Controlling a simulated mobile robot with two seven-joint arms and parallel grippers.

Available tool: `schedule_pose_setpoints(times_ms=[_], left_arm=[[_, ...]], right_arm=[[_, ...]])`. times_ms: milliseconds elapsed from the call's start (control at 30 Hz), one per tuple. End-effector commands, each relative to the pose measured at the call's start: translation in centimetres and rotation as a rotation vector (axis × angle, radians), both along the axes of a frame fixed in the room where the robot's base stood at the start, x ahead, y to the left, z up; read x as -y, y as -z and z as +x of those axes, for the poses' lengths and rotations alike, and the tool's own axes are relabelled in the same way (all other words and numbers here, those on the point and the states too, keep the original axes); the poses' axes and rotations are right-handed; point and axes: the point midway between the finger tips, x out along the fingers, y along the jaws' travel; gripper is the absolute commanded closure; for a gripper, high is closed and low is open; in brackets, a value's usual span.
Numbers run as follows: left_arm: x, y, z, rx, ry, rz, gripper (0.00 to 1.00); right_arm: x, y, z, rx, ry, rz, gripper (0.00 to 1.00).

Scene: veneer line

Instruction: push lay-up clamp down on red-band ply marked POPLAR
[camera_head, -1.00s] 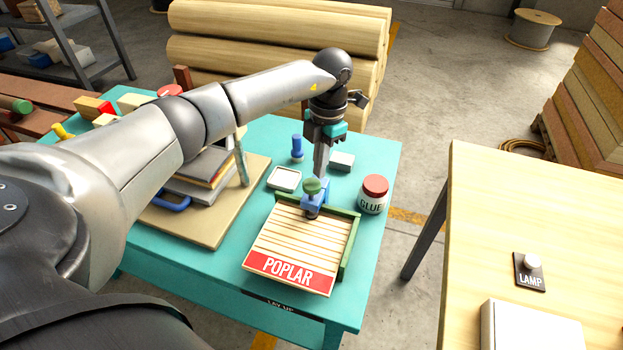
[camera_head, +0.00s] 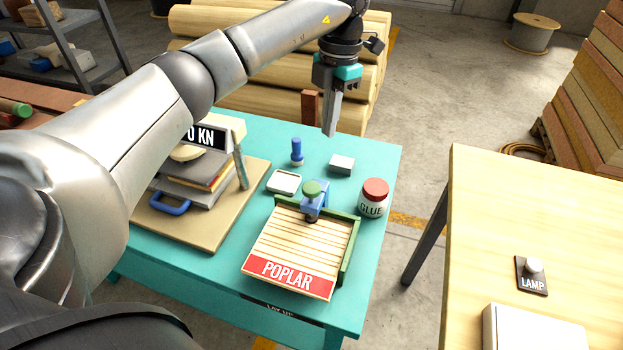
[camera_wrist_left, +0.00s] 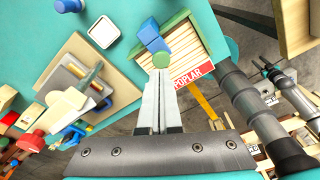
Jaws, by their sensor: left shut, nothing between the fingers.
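The ply marked POPLAR (camera_head: 296,250), pale wood with a red band along its front edge, lies on the teal table inside a green corner fence (camera_head: 349,252). The lay-up clamp, a blue body (camera_head: 315,206) with a green knob (camera_head: 312,187), stands at the ply's back edge. Its dark foot (camera_head: 311,219) rests down on the ply, as far as I can see. My left gripper (camera_head: 329,133) is shut and empty, raised behind and above the clamp, apart from it. In the left wrist view the shut fingers (camera_wrist_left: 158,78) point towards the green knob (camera_wrist_left: 162,60).
A glue jar (camera_head: 374,198) stands right of the ply. A press on a tan board (camera_head: 225,215) stands left. A wooden table with a LAMP switch (camera_head: 531,276) is at right.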

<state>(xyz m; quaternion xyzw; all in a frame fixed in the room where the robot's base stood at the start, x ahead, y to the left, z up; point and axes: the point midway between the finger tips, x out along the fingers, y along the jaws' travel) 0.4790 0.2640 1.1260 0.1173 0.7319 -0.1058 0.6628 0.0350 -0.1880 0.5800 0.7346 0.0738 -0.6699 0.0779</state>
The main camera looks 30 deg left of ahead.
Motion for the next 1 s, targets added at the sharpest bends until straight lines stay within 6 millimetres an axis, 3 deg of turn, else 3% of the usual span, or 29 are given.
schedule_pose_setpoints(times_ms=[100, 300, 1000], left_arm=[[0.1, -2.4, 0.3, 0.002, 0.0, -0.001, 1.0], [0.2, -4.3, 0.4, -0.001, 0.0, 0.0, 1.0], [0.2, -4.6, 0.4, -0.001, 0.0, -0.001, 1.0]], right_arm=[[0.0, 0.0, 0.0, 0.0, 0.0, 0.0, 0.58], [0.0, -0.1, 0.0, 0.0, 0.0, 0.0, 0.58], [0.0, -0.1, 0.0, 0.0, 0.0, 0.0, 0.58]])
